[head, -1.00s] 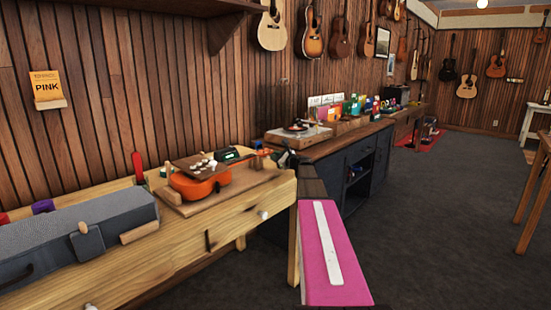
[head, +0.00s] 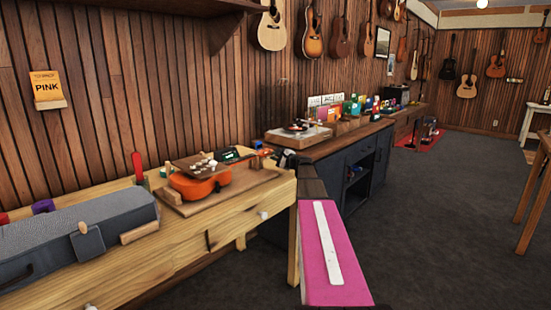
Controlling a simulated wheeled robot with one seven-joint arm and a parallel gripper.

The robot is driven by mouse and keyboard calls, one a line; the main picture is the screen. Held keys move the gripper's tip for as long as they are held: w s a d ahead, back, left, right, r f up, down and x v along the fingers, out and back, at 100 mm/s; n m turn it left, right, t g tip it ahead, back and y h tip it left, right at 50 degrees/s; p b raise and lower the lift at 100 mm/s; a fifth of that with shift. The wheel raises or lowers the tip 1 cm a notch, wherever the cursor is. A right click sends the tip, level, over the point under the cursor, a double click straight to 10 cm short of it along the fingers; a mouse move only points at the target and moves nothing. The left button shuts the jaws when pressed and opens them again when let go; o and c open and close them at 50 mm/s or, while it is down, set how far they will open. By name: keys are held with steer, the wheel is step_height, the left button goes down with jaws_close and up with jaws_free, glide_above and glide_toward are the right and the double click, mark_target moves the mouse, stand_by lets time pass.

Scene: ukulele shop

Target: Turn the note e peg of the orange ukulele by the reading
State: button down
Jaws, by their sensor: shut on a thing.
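The orange ukulele (head: 197,188) lies on a brown wooden board (head: 240,198) on the light wood bench, its headstock (head: 264,152) pointing right. My gripper (head: 280,157), small and dark, is at the right end of the headstock. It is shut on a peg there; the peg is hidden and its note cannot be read. A small dark device with a green face (head: 228,154), perhaps the tuner, stands behind the neck; its reading is too small to make out.
A brown panel with several pale knobs (head: 200,164) sits over the ukulele's body. A grey case (head: 75,232) lies on the bench (head: 165,253) at left. A dark counter (head: 355,150) with a turntable (head: 298,132) stands behind my arm. A "PINK" note (head: 47,88) hangs on the wall.

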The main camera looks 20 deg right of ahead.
stand_by(0.3)
steer(key=c, duration=1.3)
jaws_free()
steer(key=shift+s, duration=0.1)
steer(key=v, duration=1)
steer(key=shift+s+d, duration=0.15)
steer(key=shift+s, duration=0.1)
